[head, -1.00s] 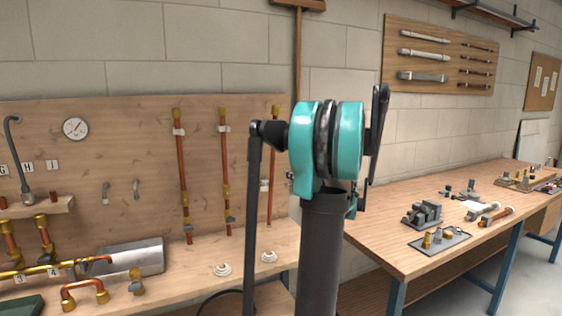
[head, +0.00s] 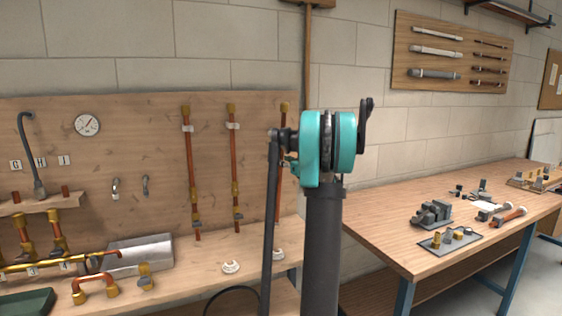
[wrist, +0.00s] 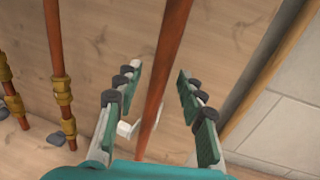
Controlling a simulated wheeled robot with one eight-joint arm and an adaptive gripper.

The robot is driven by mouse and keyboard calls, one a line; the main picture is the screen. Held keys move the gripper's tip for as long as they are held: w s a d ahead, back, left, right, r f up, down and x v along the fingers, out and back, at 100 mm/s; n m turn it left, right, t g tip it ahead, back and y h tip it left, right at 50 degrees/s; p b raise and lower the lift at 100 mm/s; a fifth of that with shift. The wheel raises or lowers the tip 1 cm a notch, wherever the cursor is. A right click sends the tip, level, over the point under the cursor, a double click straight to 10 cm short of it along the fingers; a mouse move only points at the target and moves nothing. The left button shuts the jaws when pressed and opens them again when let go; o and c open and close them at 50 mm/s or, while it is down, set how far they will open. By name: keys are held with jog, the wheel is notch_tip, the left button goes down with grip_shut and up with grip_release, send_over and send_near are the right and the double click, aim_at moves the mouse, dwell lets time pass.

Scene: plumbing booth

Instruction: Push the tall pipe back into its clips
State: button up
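Three upright copper pipes stand against the wooden backboard in the head view. The rightmost tall pipe (head: 279,203) is partly hidden behind my arm. In the wrist view this pipe (wrist: 168,55) runs between the two fingers of my gripper (wrist: 158,75), with visible room on both sides. The gripper is open. A white clip (wrist: 126,129) shows just left of the pipe near its lower visible end; I cannot tell whether the pipe sits in it. In the head view the fingers are mostly hidden by my arm.
The other two pipes, left (head: 190,160) and middle (head: 234,160), have brass fittings and stand left of my gripper. White round flanges (head: 231,267) lie on the bench below. A wooden edge and block wall (wrist: 285,125) are to the right in the wrist view.

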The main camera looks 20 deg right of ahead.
jog(key=shift+x, duration=1.05)
grip_shut()
